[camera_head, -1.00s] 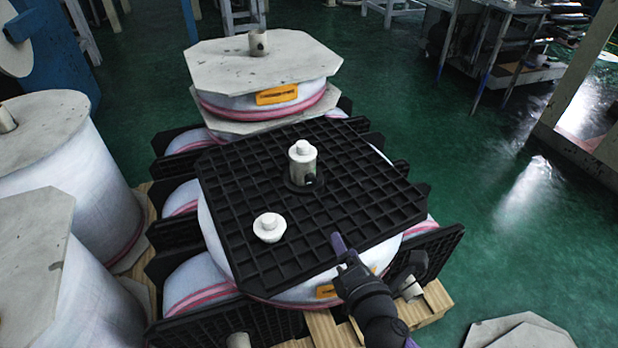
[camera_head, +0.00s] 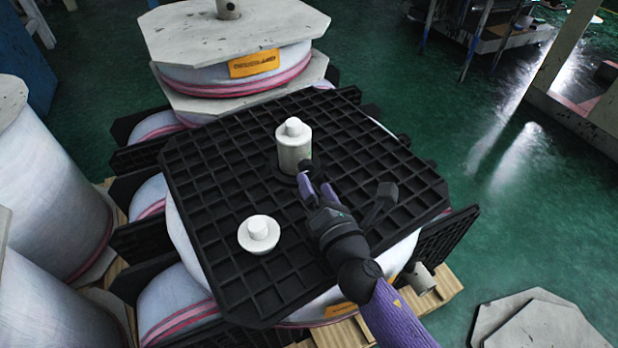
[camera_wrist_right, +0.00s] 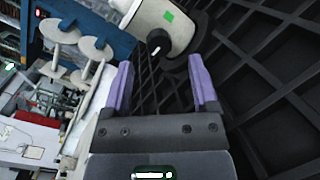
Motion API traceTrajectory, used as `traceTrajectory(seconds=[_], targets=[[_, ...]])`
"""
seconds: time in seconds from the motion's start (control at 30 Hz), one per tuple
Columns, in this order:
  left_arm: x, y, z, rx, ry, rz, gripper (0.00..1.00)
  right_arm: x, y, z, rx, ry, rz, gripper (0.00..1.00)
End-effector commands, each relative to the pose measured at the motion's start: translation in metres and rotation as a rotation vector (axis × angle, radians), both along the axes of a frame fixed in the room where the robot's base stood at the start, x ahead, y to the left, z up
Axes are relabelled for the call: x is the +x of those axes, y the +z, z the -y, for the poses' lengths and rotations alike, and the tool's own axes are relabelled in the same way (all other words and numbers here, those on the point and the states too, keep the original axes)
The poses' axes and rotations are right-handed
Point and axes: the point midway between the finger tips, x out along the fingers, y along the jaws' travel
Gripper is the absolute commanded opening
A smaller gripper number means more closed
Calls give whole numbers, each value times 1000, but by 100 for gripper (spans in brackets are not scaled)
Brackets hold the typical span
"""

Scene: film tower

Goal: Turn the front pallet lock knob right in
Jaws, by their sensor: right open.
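The lock knob (camera_head: 305,166) is a small dark knob low on the side of the white upright cylinder (camera_head: 293,146) in the middle of the black grid pallet (camera_head: 225,170). In the right wrist view the knob (camera_wrist_right: 157,41) is dark with a white mark, and a green square shows on the white cylinder (camera_wrist_right: 150,18). My right gripper (camera_head: 314,186) is open, its purple fingers just short of the knob and pointing at it. In the wrist view the gripper (camera_wrist_right: 160,68) has the knob ahead, between its fingertips, with nothing held. My left gripper is not in view.
A white round cap (camera_head: 259,233) lies on the pallet, left of my right arm. A wrapped roll with a grey octagonal board (camera_head: 235,30) stands behind. White rolls (camera_head: 50,190) stand at the left. Green floor (camera_head: 480,170) is open at the right.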

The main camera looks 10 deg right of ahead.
Motion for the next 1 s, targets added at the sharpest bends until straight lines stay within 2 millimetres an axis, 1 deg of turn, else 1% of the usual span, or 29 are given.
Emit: traceTrajectory(seconds=[0.03, 0.1, 0.23, 0.37, 0.57, 0.6, 0.67, 0.7, 0.77, 0.8, 0.87, 0.9, 0.93, 1.0], targets=[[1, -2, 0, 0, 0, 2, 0, 8, 0, -1, -1, 0, 2, 76], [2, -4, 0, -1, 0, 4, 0, 19, 0, -2, -2, 1, 2, 76], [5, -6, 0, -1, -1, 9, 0, 31, 0, -3, -1, 1, 1, 76], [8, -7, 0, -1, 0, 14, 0, 36, 1, -4, 1, 0, 0, 76], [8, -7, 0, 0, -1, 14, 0, 36, 1, -4, 1, 0, 0, 76], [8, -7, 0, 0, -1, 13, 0, 36, 1, -4, 1, 0, 0, 72], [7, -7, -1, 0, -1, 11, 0, 36, 1, -4, 1, 0, 0, 59], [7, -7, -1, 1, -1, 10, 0, 36, 1, -4, 1, 0, 0, 50], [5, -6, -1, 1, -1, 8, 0, 36, 1, -4, 1, 0, 0, 38], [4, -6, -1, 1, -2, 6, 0, 36, 1, -4, 1, 0, 0, 29], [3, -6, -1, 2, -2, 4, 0, 36, 1, -4, 1, 0, 0, 16], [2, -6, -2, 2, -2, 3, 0, 36, 1, -4, 1, 0, 0, 8], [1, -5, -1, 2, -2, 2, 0, 36, 1, -4, 1, 0, 0, 2], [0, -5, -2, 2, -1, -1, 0, 36, 1, -4, 1, 0, 0, 0]])
